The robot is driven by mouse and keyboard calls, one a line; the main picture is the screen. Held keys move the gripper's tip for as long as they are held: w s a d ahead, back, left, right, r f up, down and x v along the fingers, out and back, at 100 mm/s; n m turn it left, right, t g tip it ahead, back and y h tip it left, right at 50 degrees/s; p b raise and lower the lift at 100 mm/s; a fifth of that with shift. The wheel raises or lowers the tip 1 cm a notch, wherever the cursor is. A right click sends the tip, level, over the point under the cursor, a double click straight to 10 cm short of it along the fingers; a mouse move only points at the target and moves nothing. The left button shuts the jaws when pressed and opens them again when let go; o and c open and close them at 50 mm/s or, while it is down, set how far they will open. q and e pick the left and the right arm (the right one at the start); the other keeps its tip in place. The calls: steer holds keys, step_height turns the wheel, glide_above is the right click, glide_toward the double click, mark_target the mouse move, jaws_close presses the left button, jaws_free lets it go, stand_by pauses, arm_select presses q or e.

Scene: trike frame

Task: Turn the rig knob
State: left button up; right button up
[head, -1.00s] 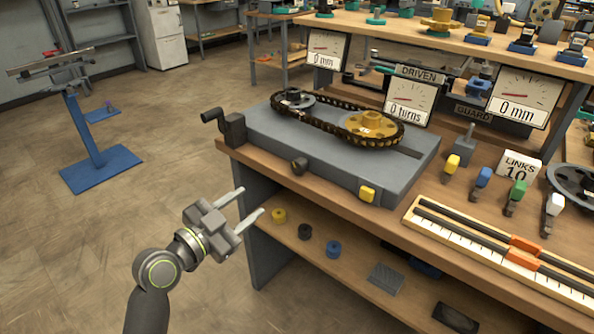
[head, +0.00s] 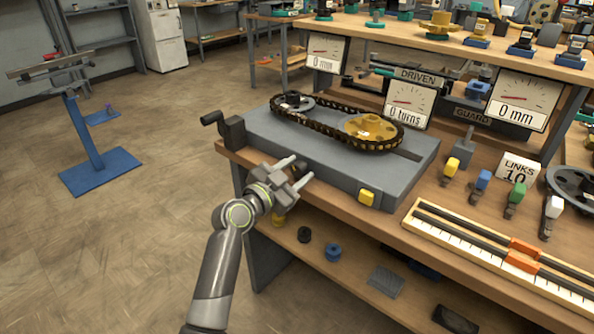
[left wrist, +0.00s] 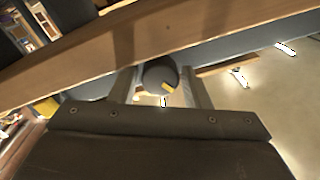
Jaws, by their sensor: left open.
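The rig knob shows in the left wrist view as a dark round knob (left wrist: 157,72) with a yellow mark on it. It sits between the two fingers of my left gripper (head: 302,167), which is open, with a finger on either side. I cannot tell whether either finger touches it. In the head view the gripper is at the front face of the grey rig (head: 340,175), and its fingers mostly hide the knob. The rig carries a chain (head: 330,132) around a small sprocket and a gold sprocket (head: 368,128). My right gripper is not in view.
A dark crank (head: 225,125) stands at the rig's left end, and a yellow block (head: 367,197) is on its front. Dials (head: 408,103) stand behind, reading 0 mm and 0 turns. The lower shelf (head: 345,275) holds small parts.

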arm_select(q)
steer(key=shift+w+d, duration=0.2)
steer(key=shift+w, duration=0.05)
steer(key=shift+c, duration=0.4)
steer(key=c, duration=0.6)
